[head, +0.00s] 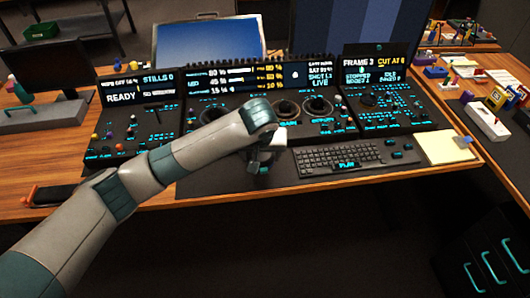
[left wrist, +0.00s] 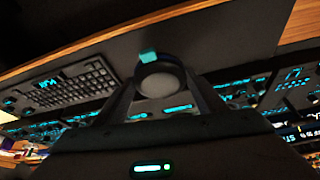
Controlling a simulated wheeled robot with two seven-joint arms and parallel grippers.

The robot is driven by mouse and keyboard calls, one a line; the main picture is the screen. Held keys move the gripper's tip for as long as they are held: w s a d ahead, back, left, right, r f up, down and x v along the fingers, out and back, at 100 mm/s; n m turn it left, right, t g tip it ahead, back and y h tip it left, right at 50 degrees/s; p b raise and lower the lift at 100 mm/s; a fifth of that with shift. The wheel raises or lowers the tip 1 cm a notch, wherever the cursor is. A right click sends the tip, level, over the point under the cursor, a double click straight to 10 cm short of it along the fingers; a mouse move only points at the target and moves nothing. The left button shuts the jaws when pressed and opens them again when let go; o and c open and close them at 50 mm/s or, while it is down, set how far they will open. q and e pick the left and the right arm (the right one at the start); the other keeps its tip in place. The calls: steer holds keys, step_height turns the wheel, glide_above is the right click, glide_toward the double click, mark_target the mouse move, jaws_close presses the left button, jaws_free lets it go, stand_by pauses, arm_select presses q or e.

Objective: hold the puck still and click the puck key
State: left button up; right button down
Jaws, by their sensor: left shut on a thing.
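The puck (left wrist: 160,84) is a round dark piece with a grey top, seen in the left wrist view. A small cyan key (left wrist: 148,56) sits at its rim, on the side facing away from my wrist. My left gripper (left wrist: 162,78) is shut on the puck, one finger on each side of it. In the head view my left gripper (head: 262,160) is low over the front of the dark console, left of the keyboard, and it mostly hides the puck. The cyan key shows clear of both fingers. My right gripper is in neither view.
The keyboard (head: 337,158) lies just right of my left gripper. Two round trackball sockets stand behind it, with knobs and lit screens (head: 230,78) further back. A yellow note pad (head: 444,148) lies at the right. The wooden desk edge runs along the front.

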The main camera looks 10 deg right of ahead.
arm_select(q)
steer(key=shift+w+a+f, duration=0.4)
steer(key=shift+a+f, duration=0.25)
steer(key=shift+f, duration=0.05)
steer(key=shift+w+a+f, duration=0.35)
steer(key=shift+a+f, duration=0.3)
steer(key=shift+a, duration=0.05)
steer(key=shift+w+a+f, duration=0.4)
steer(key=shift+a+f, duration=0.25)
steer(key=shift+f, duration=0.05)
steer(key=shift+w+a+f, duration=0.5)
steer(key=shift+a+f, duration=0.3)
steer(key=shift+f, duration=0.05)
steer(key=shift+w+a+f, duration=0.5)
steer(key=shift+a+f, duration=0.3)
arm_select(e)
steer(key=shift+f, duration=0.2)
arm_select(q)
steer(key=shift+f, duration=0.3)
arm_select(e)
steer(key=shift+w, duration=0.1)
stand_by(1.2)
